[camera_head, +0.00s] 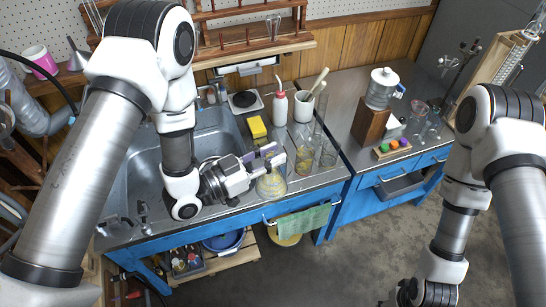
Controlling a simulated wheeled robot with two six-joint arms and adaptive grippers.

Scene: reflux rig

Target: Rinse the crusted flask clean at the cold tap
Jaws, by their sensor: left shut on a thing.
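My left gripper (271,158) is shut on the neck of a rounded glass flask (271,186) with a yellowish crust. The flask hangs just below the fingers, over or near the sink's right-hand edge; whether it touches the counter I cannot tell. The metal sink (143,172) lies to the left of the flask, partly hidden by my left arm. Small metal tap fittings (142,212) show at the sink's front left; which is the cold one I cannot tell. My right gripper (408,294) is low at the bottom edge, dark and partly cut off.
A yellow sponge (256,127), a white wash bottle (280,104) and several glass vessels (328,154) stand right of the sink. A green cloth (302,222) hangs on the front rail. A second blue bench holds a water jar (381,88).

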